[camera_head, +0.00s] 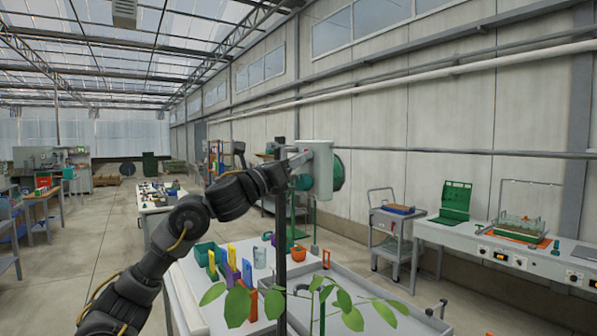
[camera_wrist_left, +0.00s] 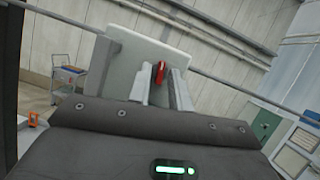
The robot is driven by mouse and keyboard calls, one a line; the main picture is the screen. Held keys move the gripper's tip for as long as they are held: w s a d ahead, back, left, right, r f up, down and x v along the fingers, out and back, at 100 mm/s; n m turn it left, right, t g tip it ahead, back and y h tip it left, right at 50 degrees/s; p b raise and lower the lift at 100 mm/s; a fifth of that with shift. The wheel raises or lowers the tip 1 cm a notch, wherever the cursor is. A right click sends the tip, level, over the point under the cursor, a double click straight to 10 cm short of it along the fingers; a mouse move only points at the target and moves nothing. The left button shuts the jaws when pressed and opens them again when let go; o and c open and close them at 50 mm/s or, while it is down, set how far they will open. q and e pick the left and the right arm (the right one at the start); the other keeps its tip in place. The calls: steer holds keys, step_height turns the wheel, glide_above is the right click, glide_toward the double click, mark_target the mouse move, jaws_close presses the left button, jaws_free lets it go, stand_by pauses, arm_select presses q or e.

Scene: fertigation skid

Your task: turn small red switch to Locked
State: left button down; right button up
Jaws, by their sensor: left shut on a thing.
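The small red switch (camera_wrist_left: 160,70) stands out from the face of a pale grey box (camera_wrist_left: 125,62) in the left wrist view. My left gripper (camera_wrist_left: 160,80) is shut on the switch, with one finger on each side of it. In the head view the gripper (camera_head: 301,160) is at the left side of the grey box (camera_head: 323,152), and the switch is hidden there. No position marking can be read, so the switch's setting cannot be told. My right gripper is in neither view.
A green round part (camera_head: 338,172) sits on the box's right side. Below are a bench with coloured tools, an orange pot (camera_head: 298,253) and leafy plants (camera_head: 238,305). A cart (camera_head: 392,222) and a long bench (camera_head: 462,236) stand at the right wall.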

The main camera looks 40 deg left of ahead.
arm_select(q)
steer(key=shift+w+a+r+m+g+h+p, duration=0.15)
steer(key=shift+m+g+h+p, duration=0.75)
steer(key=shift+m, duration=1.65)
steer(key=shift+s+a+f+m+g+h+p, duration=0.1)
steer(key=shift+m+g+h+p, duration=0.25)
steer(key=shift+m+h, duration=1.6)
steer(key=shift+w+a+r+m+g+h+p, duration=0.15)
steer(key=shift+m+g+h+p, duration=0.5)
steer(key=shift+m, duration=2.55)
steer(key=shift+f+y, duration=0.1)
steer(key=shift+y, duration=0.2)
steer(key=c, duration=1.6)
jaws_free()
steer(key=shift+o, duration=0.2)
steer(key=shift+s, duration=0.1)
